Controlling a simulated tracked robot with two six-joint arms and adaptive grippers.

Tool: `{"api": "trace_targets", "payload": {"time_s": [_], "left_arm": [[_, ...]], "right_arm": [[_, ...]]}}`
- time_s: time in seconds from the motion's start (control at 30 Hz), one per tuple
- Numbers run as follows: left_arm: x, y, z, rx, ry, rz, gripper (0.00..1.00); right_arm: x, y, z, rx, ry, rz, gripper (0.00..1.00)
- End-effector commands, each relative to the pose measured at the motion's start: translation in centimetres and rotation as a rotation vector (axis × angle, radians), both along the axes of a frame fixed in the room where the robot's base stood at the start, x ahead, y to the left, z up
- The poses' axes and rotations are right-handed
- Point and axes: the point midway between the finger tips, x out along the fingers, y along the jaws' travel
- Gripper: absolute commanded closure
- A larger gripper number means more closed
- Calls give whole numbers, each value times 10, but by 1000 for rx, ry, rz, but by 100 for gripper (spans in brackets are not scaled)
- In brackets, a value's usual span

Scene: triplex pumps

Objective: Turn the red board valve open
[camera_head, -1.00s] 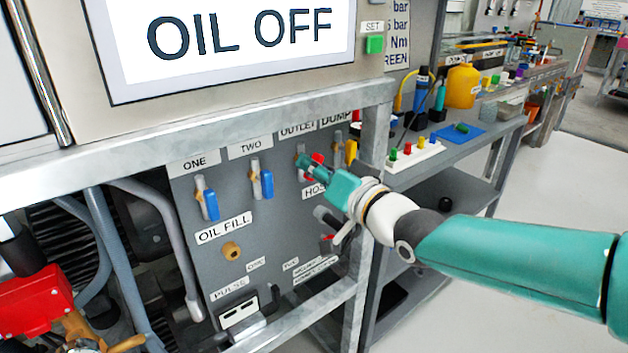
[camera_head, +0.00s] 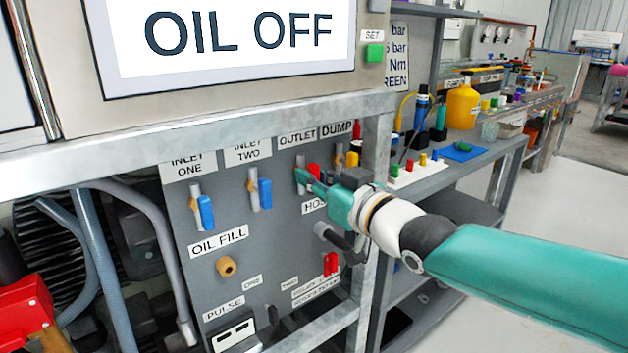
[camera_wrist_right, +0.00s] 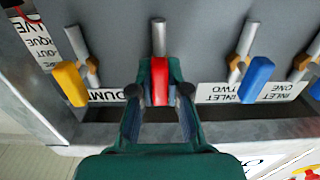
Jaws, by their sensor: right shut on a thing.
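The red board valve handle (camera_wrist_right: 160,82) is under the OUTLET label on the grey panel, in front of its upright metal pipe (camera_wrist_right: 158,36). In the right wrist view my right gripper (camera_wrist_right: 159,92) has its teal fingers on both sides of the red handle, shut on it. In the head view my right gripper (camera_head: 312,180) reaches in from the right to the panel, and a bit of the red handle (camera_head: 313,170) shows above the fingers. The handle lies roughly in line with the pipe in the wrist view. My left gripper is not in view.
Blue handles for INLET ONE (camera_head: 206,211) and INLET TWO (camera_head: 265,193) hang left of the outlet. A yellow DUMP handle (camera_wrist_right: 70,83) is close beside my gripper. A metal frame rail (camera_head: 180,136) runs above the panel. The screen (camera_head: 235,40) reads OIL OFF.

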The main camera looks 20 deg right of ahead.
Motion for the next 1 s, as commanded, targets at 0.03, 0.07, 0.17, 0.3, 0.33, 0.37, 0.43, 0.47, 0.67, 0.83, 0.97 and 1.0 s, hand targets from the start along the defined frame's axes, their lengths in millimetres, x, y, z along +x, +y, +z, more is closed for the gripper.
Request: {"api": "trace_targets", "payload": {"time_s": [0.03, 0.07, 0.17, 0.3, 0.33, 0.37, 0.43, 0.47, 0.67, 0.83, 0.97, 1.0], "left_arm": [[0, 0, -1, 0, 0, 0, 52], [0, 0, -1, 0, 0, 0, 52], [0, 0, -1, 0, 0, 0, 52], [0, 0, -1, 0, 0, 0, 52], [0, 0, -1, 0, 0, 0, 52], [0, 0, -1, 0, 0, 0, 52], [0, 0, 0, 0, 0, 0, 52], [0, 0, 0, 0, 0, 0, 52], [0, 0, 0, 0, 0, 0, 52], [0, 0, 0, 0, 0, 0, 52], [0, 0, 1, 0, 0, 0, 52], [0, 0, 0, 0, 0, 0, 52]], "right_arm": [[0, 1, -7, -11, 14, 1, 100], [0, 1, -7, -11, 14, 1, 100], [0, 1, -7, -11, 14, 1, 100], [0, 1, -7, -11, 14, 1, 100], [0, 1, -7, -11, 15, 1, 84], [0, 1, -7, -11, 14, 1, 79], [0, 1, -6, -10, 12, 1, 67], [0, 1, -6, -9, 11, 1, 62], [0, 0, -3, -6, 6, 1, 59], [-2, -1, -2, -5, 5, 0, 59], [-12, -5, -1, -6, 2, -1, 59], [-17, -7, -1, -5, 3, -1, 59]]}}
